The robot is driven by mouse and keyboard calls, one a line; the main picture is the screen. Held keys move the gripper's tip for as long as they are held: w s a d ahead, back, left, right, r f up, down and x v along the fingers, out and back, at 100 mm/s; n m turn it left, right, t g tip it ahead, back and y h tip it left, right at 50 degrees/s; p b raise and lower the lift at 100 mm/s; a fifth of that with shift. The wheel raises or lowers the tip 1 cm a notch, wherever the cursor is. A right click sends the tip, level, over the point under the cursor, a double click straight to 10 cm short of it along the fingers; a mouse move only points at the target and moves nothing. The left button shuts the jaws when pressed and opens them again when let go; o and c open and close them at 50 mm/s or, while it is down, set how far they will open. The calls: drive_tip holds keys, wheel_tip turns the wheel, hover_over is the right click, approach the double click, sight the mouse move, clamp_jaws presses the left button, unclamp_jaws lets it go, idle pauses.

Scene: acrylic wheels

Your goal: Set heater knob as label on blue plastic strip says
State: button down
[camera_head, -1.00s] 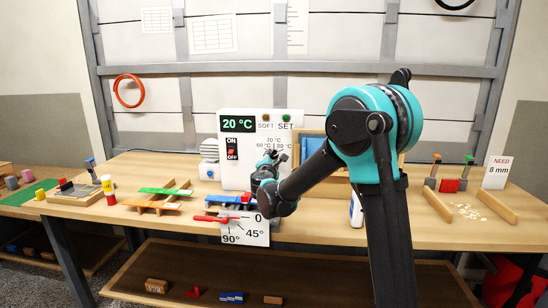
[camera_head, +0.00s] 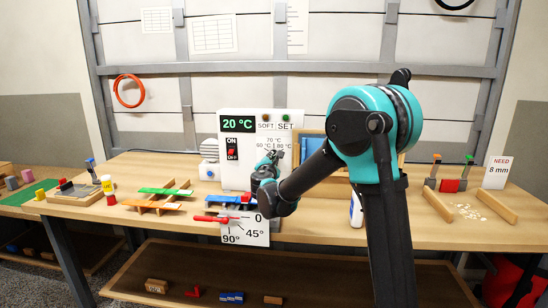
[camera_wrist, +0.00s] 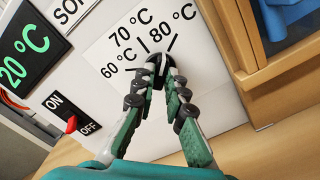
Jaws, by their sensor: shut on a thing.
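The white heater box (camera_head: 232,168) stands at the back middle of the bench, with a green 20 °C display (camera_wrist: 22,48). Its dark round knob (camera_wrist: 156,58) sits below the 60, 70 and 80 °C marks in the wrist view. My gripper (camera_wrist: 159,74) is shut on the knob, one finger on each side, and the fingers hide much of it. The knob's exact pointer setting is hard to tell. A blue plastic strip (camera_head: 226,199) lies on a wooden stand left of my arm; its label is not readable.
A red ON/OFF switch (camera_wrist: 71,124) is on the heater's front. A green strip (camera_head: 165,191) rests on the stand to the left. A red lever (camera_head: 210,218) with an angle card (camera_head: 245,230) is at the front edge. A wooden-framed box (camera_head: 308,143) stands close right of the heater.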

drive_tip(key=shift+n, duration=1)
drive_tip(key=n, duration=0.4)
drive_tip(key=shift+n, duration=0.3)
drive_tip(key=n, duration=0.4)
drive_tip(key=shift+n, duration=0.3)
